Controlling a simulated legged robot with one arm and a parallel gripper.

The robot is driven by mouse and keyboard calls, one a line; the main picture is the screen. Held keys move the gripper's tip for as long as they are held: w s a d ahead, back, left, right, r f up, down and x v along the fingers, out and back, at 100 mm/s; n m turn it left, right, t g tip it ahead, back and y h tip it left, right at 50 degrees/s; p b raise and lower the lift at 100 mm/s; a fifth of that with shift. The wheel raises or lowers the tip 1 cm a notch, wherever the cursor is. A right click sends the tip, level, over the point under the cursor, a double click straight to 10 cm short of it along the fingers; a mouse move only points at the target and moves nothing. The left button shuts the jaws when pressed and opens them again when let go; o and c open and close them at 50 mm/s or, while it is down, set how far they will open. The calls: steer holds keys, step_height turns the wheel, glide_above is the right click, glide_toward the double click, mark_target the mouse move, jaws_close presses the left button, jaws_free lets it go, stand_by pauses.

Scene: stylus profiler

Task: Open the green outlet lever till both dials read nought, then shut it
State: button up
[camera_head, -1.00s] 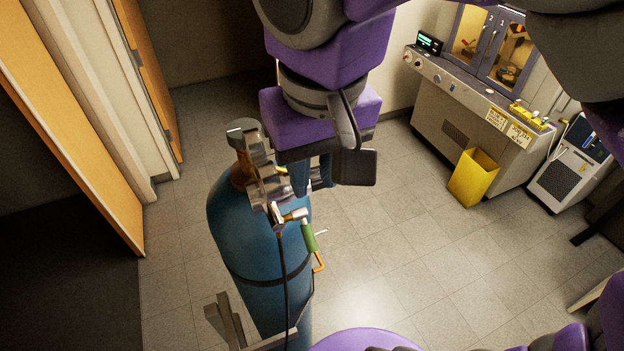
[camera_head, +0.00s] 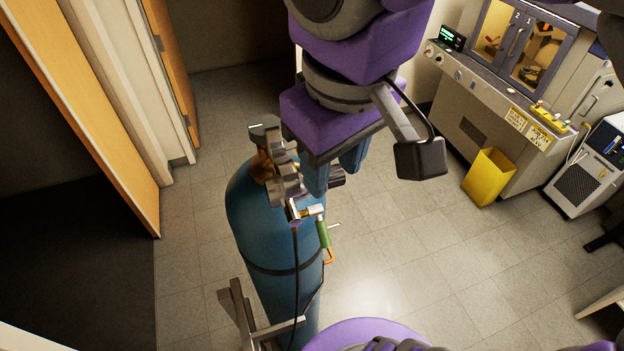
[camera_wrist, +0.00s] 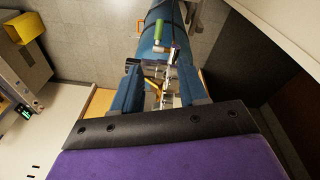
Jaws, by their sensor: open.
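A blue gas cylinder (camera_head: 252,218) stands upright left of the middle in the head view. A silver regulator (camera_head: 287,186) sits at its top; its dial faces turn away or are hidden, so I cannot read them. The green outlet lever (camera_head: 323,234) hangs beside the cylinder's upper body, below the regulator. The lever also shows at the top of the wrist view (camera_wrist: 158,31), beyond the fingertips. My gripper (camera_wrist: 160,70) is open, its blue fingers apart on either side of the regulator in that view. I cannot tell whether they touch it. Nothing is held.
A black hose (camera_head: 296,285) runs down the cylinder's front. A metal bracket (camera_head: 236,310) stands at its lower left. A wooden door (camera_head: 95,120) is at the left. A yellow bin (camera_head: 488,176) stands before the cream machine (camera_head: 480,118) at the right. The floor between is clear.

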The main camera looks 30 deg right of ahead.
mark_target(325, 233)
steer(key=s+f+n+t+b, duration=0.1)
steer(key=s+n, duration=0.1)
steer(key=n, duration=1.4)
steer(key=s+f+n+t, duration=0.1)
steer(key=s+n+t, duration=0.1)
steer(key=n, duration=1.4)
steer(key=b+x, duration=0.2)
steer(key=x, duration=0.6)
steer(key=b+x, duration=0.2)
steer(key=x, duration=0.6)
steer(key=shift+s+d+f+b, duration=0.15)
steer(key=shift+f+b, duration=0.15)
steer(key=shift+f, duration=0.15)
jaws_close()
